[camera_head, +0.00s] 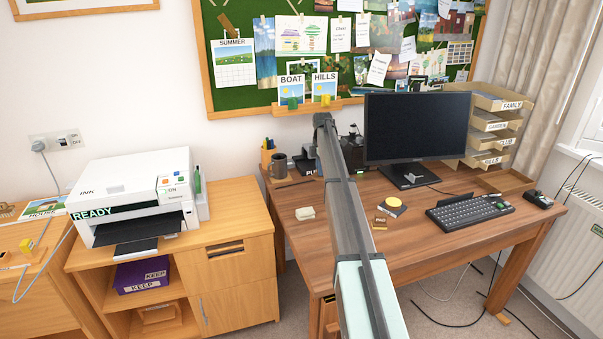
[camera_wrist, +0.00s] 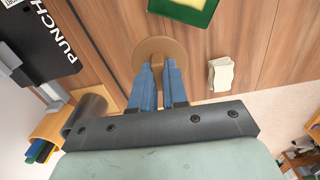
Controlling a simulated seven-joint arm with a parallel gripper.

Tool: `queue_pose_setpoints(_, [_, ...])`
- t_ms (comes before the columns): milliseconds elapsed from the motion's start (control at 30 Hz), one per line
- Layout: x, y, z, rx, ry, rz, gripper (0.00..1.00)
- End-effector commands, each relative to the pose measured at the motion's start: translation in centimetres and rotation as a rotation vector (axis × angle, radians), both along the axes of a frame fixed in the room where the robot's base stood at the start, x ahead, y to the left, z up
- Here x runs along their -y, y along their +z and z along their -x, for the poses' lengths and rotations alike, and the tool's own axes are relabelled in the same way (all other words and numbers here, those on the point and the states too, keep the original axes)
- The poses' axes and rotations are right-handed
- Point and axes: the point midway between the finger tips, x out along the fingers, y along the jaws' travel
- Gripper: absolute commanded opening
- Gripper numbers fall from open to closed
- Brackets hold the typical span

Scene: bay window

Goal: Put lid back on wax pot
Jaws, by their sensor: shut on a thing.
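My gripper (camera_wrist: 157,88) is shut in the wrist view, its two blue fingers a little apart over a round brown disc (camera_wrist: 152,50) that looks like the lid. The fingers hide where they grip it. The disc is seen over the wooden desk; I cannot tell its height above it. In the head view my arm hides the gripper and the disc. I cannot make out the wax pot for certain in either view.
A black box marked PUNCH (camera_wrist: 60,42), a mug (camera_head: 280,164) and a pencil holder (camera_head: 268,150) stand at the desk's back left. A small cream block (camera_head: 305,213) lies towards the front. A green-edged item (camera_wrist: 183,17) lies beyond the disc. The monitor (camera_head: 416,126) stands right.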

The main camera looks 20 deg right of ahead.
Motion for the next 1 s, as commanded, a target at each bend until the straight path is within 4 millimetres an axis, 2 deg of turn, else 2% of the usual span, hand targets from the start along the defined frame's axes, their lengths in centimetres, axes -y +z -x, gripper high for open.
queue_pose_setpoints(33, [2.2, 0.1, 0.7, 0.001, -0.023, 0.000, 0.00])
queue_pose_setpoints(200, [8.5, 0.3, 3.3, 0.003, -0.092, 0.001, 0.00])
queue_pose_setpoints(500, [18.8, 0.6, 9.4, 0.008, -0.212, 0.003, 0.00])
queue_pose_setpoints(600, [21.5, 0.7, 11.6, 0.009, -0.249, 0.003, 0.00])
queue_pose_setpoints(700, [23.7, 0.8, 13.6, 0.010, -0.285, 0.004, 0.00])
queue_pose_setpoints(833, [25.6, 0.9, 15.9, 0.010, -0.334, 0.004, 0.00])
queue_pose_setpoints(900, [25.9, 0.9, 17.3, 0.009, -0.372, 0.003, 0.00])
queue_pose_setpoints(1000, [25.1, 0.8, 17.9, 0.005, -0.437, 0.002, 0.00])
